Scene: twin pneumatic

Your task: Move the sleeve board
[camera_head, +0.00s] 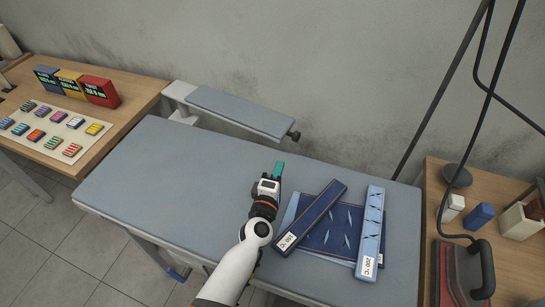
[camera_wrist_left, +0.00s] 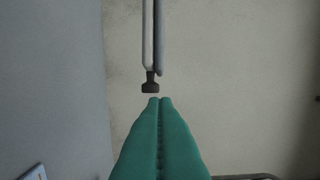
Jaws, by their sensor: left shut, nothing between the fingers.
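The sleeve board (camera_head: 240,110) is a narrow grey padded board on a white bracket (camera_head: 180,98). It stands out over the back edge of the ironing table, with a dark knob (camera_head: 294,134) at its right end. My left gripper (camera_head: 279,167), with green fingers, is over the table, in front of the board's knob end and apart from it. Its fingers are shut and empty. In the left wrist view the shut fingertips (camera_wrist_left: 160,100) point towards the dark knob (camera_wrist_left: 151,85), with the board (camera_wrist_left: 153,35) nearly edge-on beyond it. My right gripper is not in view.
The grey ironing table (camera_head: 160,180) is clear on its left. A dark blue strip (camera_head: 310,217), a light blue strip (camera_head: 370,235) and a patterned dark blue cloth (camera_head: 338,235) lie on its right. An iron (camera_head: 485,270) stands on the right side table; a cable hangs above.

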